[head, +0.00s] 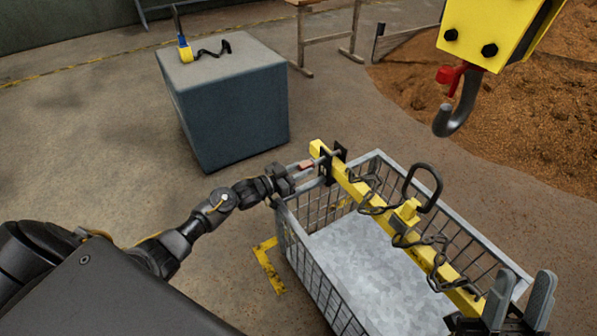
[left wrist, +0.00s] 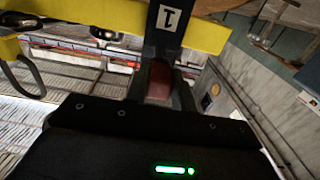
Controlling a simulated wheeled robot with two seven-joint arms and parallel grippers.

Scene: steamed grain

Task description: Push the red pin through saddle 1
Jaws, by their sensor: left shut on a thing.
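The red grip also shows between the fingers in the left wrist view (left wrist: 159,80). Saddle 1 (head: 327,168) is a black bracket around the yellow beam (head: 357,188); its plate labelled 1 shows in the left wrist view (left wrist: 168,22). The pin points towards the saddle; how far its shaft is inside I cannot tell. My right gripper (head: 522,290) is open and apparently empty at lower right.
The beam lies across a wire-mesh basket (head: 296,232), with dark chains (head: 371,210) and a lifting ring (head: 424,168). A crane hook (head: 457,110) hangs at upper right. A grey-blue block (head: 232,112) stands behind left, carrying a yellow-and-blue tool (head: 185,50).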

